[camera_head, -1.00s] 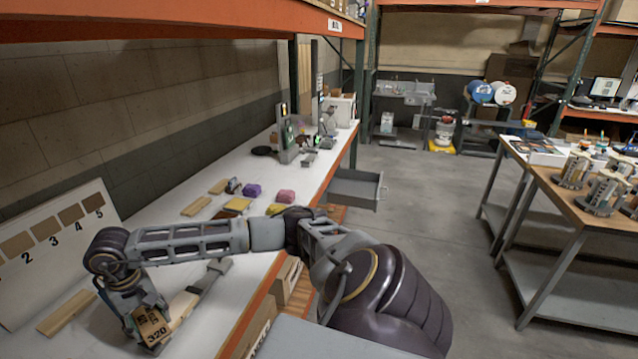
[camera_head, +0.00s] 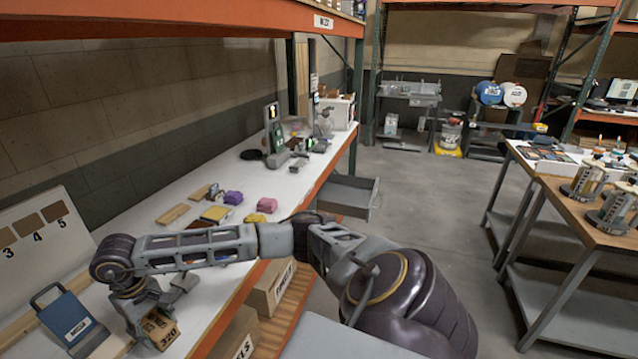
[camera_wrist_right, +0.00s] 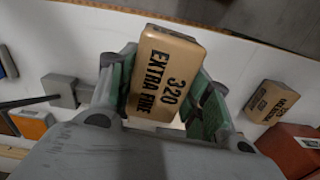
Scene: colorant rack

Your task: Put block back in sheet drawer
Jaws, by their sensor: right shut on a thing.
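My right gripper (camera_head: 150,312) is at the lower left, over the near part of the white bench. It is shut on a tan block (camera_head: 160,327) marked 320. In the right wrist view the block (camera_wrist_right: 164,75) reads "320 EXTRA FINE" and sits between the green-padded fingers of the gripper (camera_wrist_right: 168,100). An open grey drawer (camera_head: 347,198) sticks out from the bench's front, farther along, beyond my arm. I cannot tell whether the block touches the bench. My left gripper is not in view.
Cardboard boxes (camera_head: 272,287) sit below. The wrist view shows another tan block (camera_wrist_right: 271,102).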

